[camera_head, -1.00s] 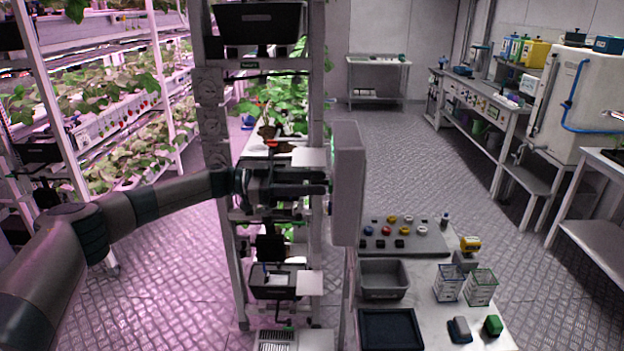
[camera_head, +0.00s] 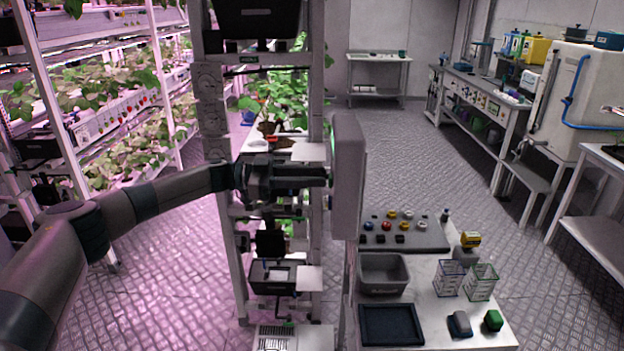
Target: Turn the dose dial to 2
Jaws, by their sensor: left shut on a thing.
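My left arm comes in from the left, and its gripper (camera_head: 318,176) reaches the left side of a grey upright panel box (camera_head: 347,178). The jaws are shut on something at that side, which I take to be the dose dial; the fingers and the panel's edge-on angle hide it. The dial's face, its numbers and its pointer cannot be read from here. My right gripper is not in view.
A plant rack (camera_head: 215,130) stands behind the gripper. The floor beyond is clear.

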